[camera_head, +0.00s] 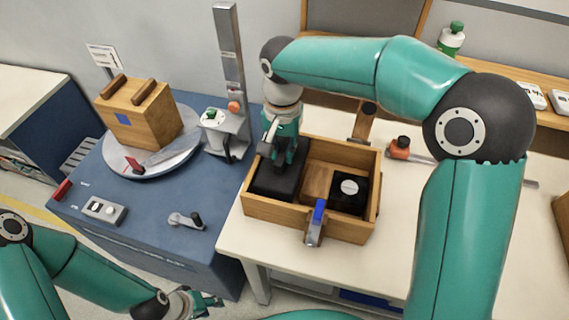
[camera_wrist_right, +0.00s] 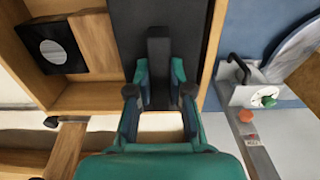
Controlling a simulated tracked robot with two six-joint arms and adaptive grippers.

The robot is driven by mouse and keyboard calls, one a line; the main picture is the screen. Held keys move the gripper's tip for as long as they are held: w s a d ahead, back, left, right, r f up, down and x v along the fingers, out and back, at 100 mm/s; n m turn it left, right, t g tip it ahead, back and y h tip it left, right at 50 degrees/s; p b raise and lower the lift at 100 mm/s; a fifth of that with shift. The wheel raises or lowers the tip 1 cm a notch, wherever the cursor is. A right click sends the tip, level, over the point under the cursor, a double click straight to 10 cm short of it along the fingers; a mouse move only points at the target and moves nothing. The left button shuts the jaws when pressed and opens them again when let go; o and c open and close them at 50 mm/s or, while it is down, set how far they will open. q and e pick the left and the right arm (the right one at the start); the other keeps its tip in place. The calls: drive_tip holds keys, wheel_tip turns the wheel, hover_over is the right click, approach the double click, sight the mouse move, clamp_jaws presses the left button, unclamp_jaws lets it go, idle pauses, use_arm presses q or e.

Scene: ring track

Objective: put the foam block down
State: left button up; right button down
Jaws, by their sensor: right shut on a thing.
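The foam block (camera_head: 276,182), dark and box-shaped, is in the left compartment of the open wooden box (camera_head: 335,228). Its top shows near the level of the rim; I cannot tell whether its underside touches the floor of the compartment. My right gripper (camera_head: 284,158) points down over it. In the right wrist view the gripper (camera_wrist_right: 160,88) is shut on a raised dark grip in the middle of the foam block (camera_wrist_right: 190,30). My left gripper (camera_head: 206,301) is low at the bottom left, away from the box, and its fingers are too small to judge.
A black block with a white disc (camera_head: 349,187) sits in the box's right compartment. A clamp with a blue handle (camera_head: 315,224) is on the box's front wall. A blue bench (camera_head: 150,225) with a wooden block on a turntable (camera_head: 185,160) stands left. White tabletop (camera_head: 400,240) is clear to the right.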

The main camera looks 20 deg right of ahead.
sight(283, 152)
drive_tip(key=shift+f, duration=2.55)
drive_tip(key=shift+s, duration=0.1)
drive_tip(key=shift+f, duration=0.15)
drive_tip(key=c, duration=1.1)
unclamp_jaws()
drive_tip(key=shift+o, duration=0.2)
drive_tip(key=shift+r, duration=0.2)
wheel_tip(283, 152, up, 12)
